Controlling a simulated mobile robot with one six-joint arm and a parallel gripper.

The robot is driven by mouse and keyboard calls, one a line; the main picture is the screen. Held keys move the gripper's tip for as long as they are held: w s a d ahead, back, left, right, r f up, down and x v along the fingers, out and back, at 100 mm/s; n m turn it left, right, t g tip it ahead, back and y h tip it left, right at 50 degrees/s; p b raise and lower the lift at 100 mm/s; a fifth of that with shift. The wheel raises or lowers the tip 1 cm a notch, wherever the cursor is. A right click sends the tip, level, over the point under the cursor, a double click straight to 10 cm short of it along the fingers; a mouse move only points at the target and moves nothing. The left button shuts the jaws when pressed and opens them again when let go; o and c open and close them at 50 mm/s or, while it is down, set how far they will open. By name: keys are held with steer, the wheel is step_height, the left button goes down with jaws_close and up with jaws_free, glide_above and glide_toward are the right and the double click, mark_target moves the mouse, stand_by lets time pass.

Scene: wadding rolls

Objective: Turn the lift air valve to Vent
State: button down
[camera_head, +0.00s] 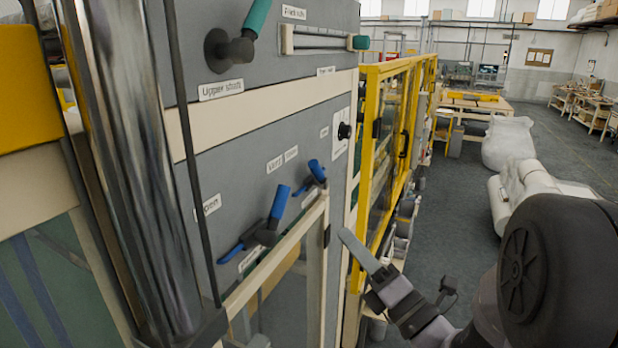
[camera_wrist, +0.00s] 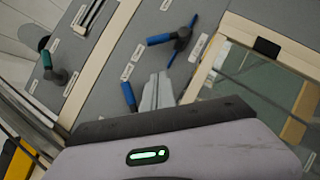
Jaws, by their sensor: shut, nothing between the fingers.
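Two blue-handled levers are on the grey panel. The nearer lever (camera_head: 280,203) points up from a dark hub, with a blue piece at lower left; it also shows in the wrist view (camera_wrist: 160,39). The smaller, farther lever (camera_head: 317,171) tilts up-left and appears beside my fingers in the wrist view (camera_wrist: 128,96). A label seeming to read Vent (camera_head: 274,163) is up-left of the smaller lever; most labels are too small to read, so I cannot tell surely which lever is the lift air valve. My gripper (camera_head: 346,236) is shut and empty, right of the smaller lever and apart from it.
A teal-handled lever (camera_head: 257,18) above an Upper shaft label (camera_head: 221,90) and a slider (camera_head: 325,40) are higher on the panel. A cream frame (camera_head: 312,240) stands below the levers. A yellow guard frame (camera_head: 372,150) runs behind my gripper.

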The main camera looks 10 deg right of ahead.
mark_target(322, 185)
steer(key=shift+s, duration=0.15)
steer(key=p+x, duration=0.1)
steer(key=x, duration=0.3)
steer(key=d+r+p+x, duration=0.1)
steer(key=p+x, duration=0.1)
steer(key=x, duration=0.2)
steer(key=d+p+x, duration=0.1)
steer(key=x, duration=0.4)
steer(key=shift+w+d+r+p, duration=0.15)
steer(key=shift+w+r+p, duration=0.1)
steer(key=shift+p, duration=0.05)
steer(key=shift+r, duration=0.1)
